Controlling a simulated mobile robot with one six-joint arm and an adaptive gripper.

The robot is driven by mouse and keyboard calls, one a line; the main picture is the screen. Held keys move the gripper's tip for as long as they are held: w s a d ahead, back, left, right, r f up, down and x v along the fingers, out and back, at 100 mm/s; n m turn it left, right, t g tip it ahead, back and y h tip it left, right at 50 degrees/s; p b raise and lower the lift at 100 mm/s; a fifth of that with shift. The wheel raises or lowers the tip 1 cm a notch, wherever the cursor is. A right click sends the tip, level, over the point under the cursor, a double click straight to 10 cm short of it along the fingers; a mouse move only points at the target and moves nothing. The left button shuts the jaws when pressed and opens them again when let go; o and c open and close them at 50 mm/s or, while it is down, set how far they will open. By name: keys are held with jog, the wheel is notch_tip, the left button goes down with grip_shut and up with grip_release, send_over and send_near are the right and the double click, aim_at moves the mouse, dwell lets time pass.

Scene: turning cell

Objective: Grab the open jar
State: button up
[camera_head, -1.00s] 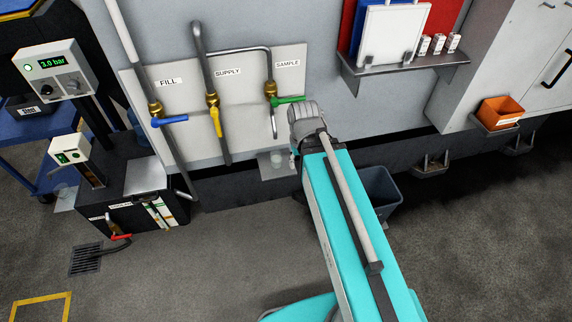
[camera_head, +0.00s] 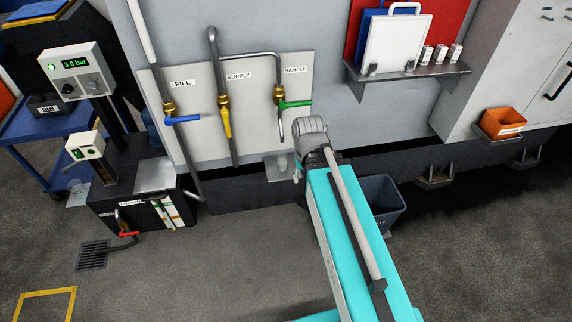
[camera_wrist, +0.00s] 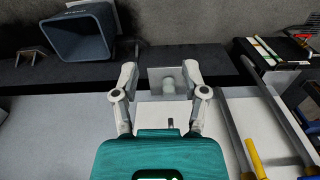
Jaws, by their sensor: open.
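The open jar is a small clear or whitish vessel (camera_head: 281,162) on a small grey shelf (camera_head: 274,177) under the SAMPLE spout. In the wrist view the jar (camera_wrist: 168,86) shows pale, between the lines of my two fingers, near the shelf's middle. My gripper (camera_wrist: 159,70) is open and empty, its fingers spread either side of the jar in the picture. I cannot tell whether the fingertips reach as far as the jar. In the head view my arm hides most of the gripper; only a small part shows right of the shelf.
The green SAMPLE valve handle (camera_head: 295,104) and its spout pipe (camera_head: 281,128) are just above the jar. Yellow (camera_head: 227,122) and blue (camera_head: 183,119) valve handles are further left. A grey bin (camera_head: 384,200) stands on the floor to the right. The floor at front left is clear.

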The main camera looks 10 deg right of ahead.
jog(key=shift+o, duration=0.3)
jog(key=o, duration=0.4)
jog(key=shift+w+a+f, duration=0.1)
jog(key=shift+f, duration=0.1)
jog(key=shift+o, duration=0.7)
jog(key=shift+w+f+b, duration=0.15)
jog(key=shift+f+b, duration=0.1)
jog(key=shift+b, duration=0.2)
jog(key=w+a+f+m+t+h+b, duration=0.3)
jog(key=w+a+f+m+h+b, duration=0.3)
jog(key=w+b, duration=0.5)
jog(key=w+a+f+m+t+h+b, duration=0.3)
jog(key=w+f+b, duration=0.6)
jog(key=b, duration=0.7)
jog(key=w+a+m+h, duration=0.1)
jog(key=a+m+h, duration=0.1)
jog(key=a+m, duration=0.1)
jog(key=shift+w+f+t+h, duration=0.35)
jog(key=shift+f+t+h, duration=0.05)
jog(key=shift+a, duration=0.1)
